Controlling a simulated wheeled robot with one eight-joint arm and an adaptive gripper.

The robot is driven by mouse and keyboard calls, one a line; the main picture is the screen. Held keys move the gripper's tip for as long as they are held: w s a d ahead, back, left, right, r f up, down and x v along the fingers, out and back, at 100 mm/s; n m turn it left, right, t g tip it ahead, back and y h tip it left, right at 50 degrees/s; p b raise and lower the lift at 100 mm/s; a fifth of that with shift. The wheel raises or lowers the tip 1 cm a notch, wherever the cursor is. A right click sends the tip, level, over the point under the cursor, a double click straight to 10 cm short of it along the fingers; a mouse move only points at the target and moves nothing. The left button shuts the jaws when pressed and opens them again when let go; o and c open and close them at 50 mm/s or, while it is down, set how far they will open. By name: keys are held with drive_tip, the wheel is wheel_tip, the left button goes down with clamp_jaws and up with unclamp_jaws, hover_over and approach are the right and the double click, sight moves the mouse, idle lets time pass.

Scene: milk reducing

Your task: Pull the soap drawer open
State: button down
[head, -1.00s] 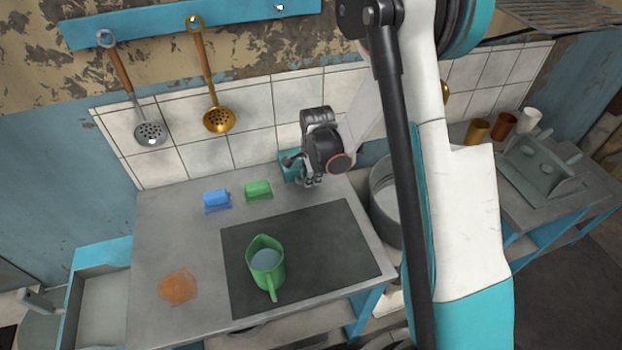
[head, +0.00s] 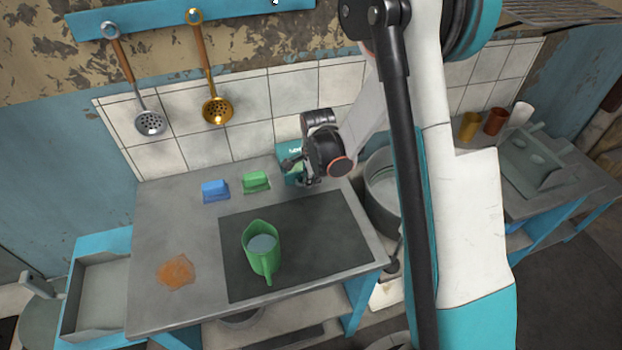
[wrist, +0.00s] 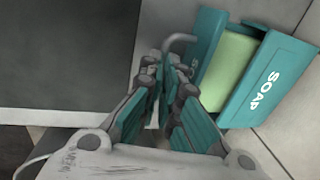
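The teal soap box (wrist: 268,78) with the white word SOAP fills the upper right of the wrist view. Its drawer front (wrist: 208,45) stands apart from the box, and pale green soap (wrist: 229,68) shows in the gap, so the drawer is partly out. A grey hooked handle (wrist: 180,38) juts from the drawer front towards my fingertips. My gripper (wrist: 167,62) has its fingertips close together around the handle's end. In the head view the soap box (head: 289,151) stands at the counter's back, partly hidden by my gripper (head: 303,183).
A green jug (head: 262,250) with pale liquid stands on the dark panel (head: 325,240). A large pot (head: 381,187) is right of the counter.

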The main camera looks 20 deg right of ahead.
drive_tip(key=c, duration=2.1)
unclamp_jaws()
drive_tip(key=shift+s+r, duration=0.15)
drive_tip(key=shift+s, duration=0.35)
drive_tip(key=shift+o, duration=0.4)
drive_tip(key=shift+w+f, duration=0.3)
drive_tip(key=shift+w, duration=0.15)
drive_tip(key=shift+w+f, duration=0.15)
drive_tip(key=shift+w, duration=0.1)
drive_tip(key=shift+s+r, duration=0.25)
drive_tip(key=shift+s, duration=0.05)
drive_tip(key=shift+w, duration=0.1)
drive_tip(key=shift+r, duration=0.25)
wheel_tip(320, 180, up, 11)
drive_tip(key=s, duration=0.2)
drive_tip(key=shift+s+r, duration=0.15)
drive_tip(key=shift+s, duration=0.2)
